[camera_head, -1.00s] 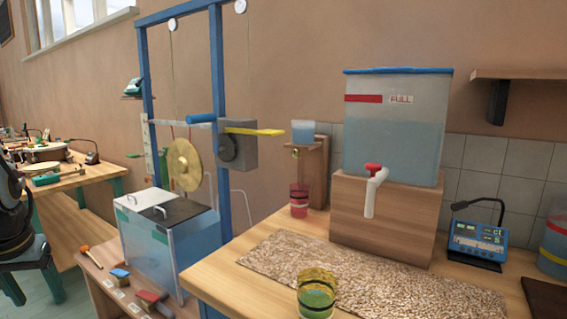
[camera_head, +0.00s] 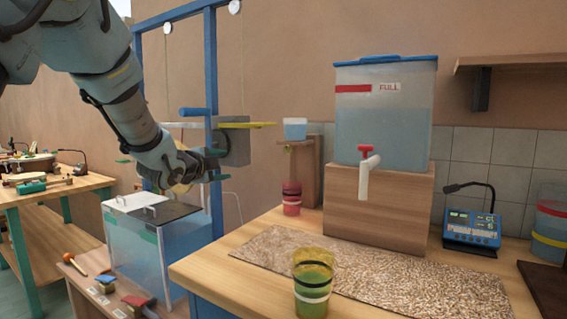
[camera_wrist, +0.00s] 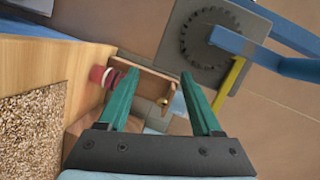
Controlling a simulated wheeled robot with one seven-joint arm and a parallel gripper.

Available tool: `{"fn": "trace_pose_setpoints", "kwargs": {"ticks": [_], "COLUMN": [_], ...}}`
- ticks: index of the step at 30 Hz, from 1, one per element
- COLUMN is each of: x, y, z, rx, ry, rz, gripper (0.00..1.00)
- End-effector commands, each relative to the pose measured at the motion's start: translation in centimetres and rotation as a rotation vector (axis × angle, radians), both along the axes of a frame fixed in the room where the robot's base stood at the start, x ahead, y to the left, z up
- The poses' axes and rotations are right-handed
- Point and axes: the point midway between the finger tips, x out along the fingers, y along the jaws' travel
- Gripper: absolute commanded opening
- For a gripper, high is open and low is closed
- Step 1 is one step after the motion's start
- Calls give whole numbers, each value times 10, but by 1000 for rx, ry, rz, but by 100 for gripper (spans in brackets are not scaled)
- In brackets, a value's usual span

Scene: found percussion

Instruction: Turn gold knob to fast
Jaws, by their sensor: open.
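The gold knob (camera_head: 288,150) is small and sits on the front of the wooden stand (camera_head: 309,172), under a small tub of blue liquid. In the wrist view the gold knob (camera_wrist: 163,101) shows between my two green fingers, farther off. My gripper (camera_head: 222,165) is open and empty, left of the stand and apart from the knob, beside the blue frame. It also shows in the wrist view (camera_wrist: 160,74). Any fast marking is too small to read.
A grey box (camera_head: 235,146) with a yellow arm is close to my gripper on the blue frame (camera_head: 213,90). A red cup (camera_head: 292,198) stands before the stand. A large water tank (camera_head: 384,115) is at right; a yellow-green cup (camera_head: 313,283) is in front.

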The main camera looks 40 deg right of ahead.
Motion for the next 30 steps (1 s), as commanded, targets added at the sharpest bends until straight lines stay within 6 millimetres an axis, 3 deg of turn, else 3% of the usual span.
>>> {"fn": "trace_pose_setpoints", "kwargs": {"ticks": [1, 3, 8, 14, 24, 30], "x": [-22, -46, -74, -71, -55, -49], "y": [-30, -56, -83, -105, -164, -183], "z": [2, 12, 25, 27, 27, 26], "rx": [-15, -36, -65, -67, -67, -66], "ry": [-81, -178, -283, -289, -286, -284], "rz": [-86, -173, -266, -272, -270, -268], "gripper": [66, 66, 66, 66, 66, 66]}}
